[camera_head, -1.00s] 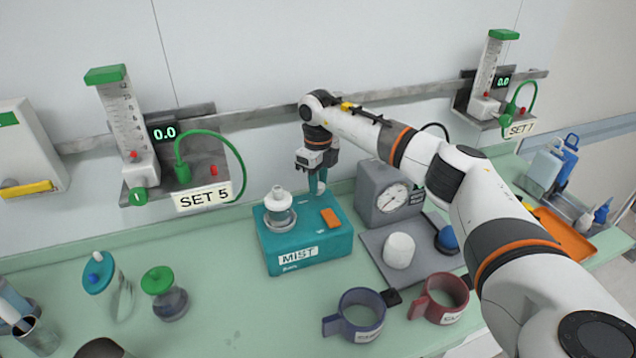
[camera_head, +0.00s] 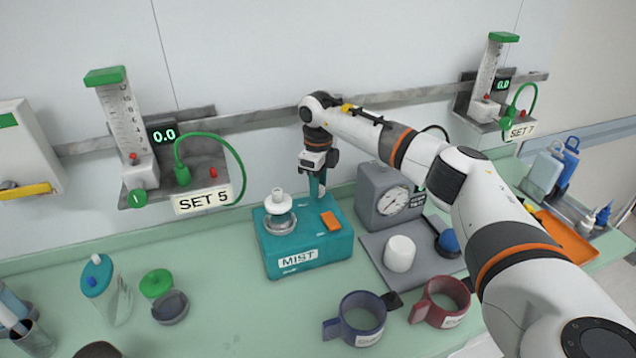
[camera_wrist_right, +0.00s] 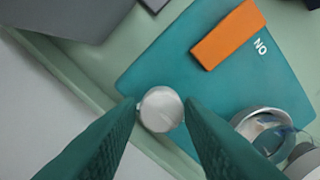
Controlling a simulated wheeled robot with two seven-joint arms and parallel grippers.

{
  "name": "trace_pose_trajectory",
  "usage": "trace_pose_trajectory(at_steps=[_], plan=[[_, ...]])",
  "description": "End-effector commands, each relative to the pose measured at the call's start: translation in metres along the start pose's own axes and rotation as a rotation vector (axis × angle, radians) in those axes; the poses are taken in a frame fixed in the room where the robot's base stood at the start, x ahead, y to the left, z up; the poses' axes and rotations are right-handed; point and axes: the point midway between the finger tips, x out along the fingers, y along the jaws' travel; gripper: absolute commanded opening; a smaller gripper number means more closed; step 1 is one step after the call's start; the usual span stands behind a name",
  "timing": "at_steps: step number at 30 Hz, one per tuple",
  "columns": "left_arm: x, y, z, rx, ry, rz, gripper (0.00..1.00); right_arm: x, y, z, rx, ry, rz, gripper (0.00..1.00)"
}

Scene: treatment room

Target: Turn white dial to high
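The white dial (camera_wrist_right: 160,109) is a round pale knob at the edge of the teal MIST box, seen from above in the right wrist view. The teal MIST box (camera_head: 310,256) stands on the counter in the head view and carries an orange switch (camera_head: 331,221). My right gripper (camera_wrist_right: 160,101) points down at the box's back edge, with its two teal fingers apart on either side of the dial. Narrow gaps seem to show beside the knob; I cannot tell contact or depth. In the head view the fingers (camera_head: 317,186) hide the dial. My left gripper is out of view.
A clear cup with white top (camera_head: 278,204) sits on the box, left of my fingers. A grey box with gauge (camera_head: 376,197) stands close on the right. A wall rail (camera_head: 250,116) runs behind. Blue (camera_head: 361,318) and red (camera_head: 440,302) mugs stand in front.

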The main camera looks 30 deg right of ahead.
Motion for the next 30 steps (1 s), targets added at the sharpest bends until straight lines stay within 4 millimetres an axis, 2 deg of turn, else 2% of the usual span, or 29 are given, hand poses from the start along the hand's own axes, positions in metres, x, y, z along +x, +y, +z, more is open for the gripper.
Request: trace_pose_trajectory(at_steps=[1, 3, 10, 14, 17, 27, 30], plan=[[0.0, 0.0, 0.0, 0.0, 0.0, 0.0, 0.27, -0.001, 0.0, 0.0, 0.001, 0.001, 0.0, 0.43], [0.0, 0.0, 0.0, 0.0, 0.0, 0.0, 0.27, 0.0, 0.0, 0.0, 0.001, 0.0, 0.0, 0.5], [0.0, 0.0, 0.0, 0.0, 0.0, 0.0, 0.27, 0.001, -0.001, 0.0, 0.001, -0.002, -0.002, 0.5], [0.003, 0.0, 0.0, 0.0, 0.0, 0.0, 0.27, -0.005, 0.0, 0.0, 0.001, 0.0, -0.001, 0.5], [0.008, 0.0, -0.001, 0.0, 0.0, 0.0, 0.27, -0.019, 0.0, -0.001, 0.0, 0.002, 0.0, 0.5], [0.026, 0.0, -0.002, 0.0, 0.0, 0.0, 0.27, -0.09, 0.0, -0.001, 0.001, 0.003, 0.0, 0.5], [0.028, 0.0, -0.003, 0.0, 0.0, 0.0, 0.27, -0.105, 0.0, 0.0, 0.001, 0.001, 0.0, 0.5]])
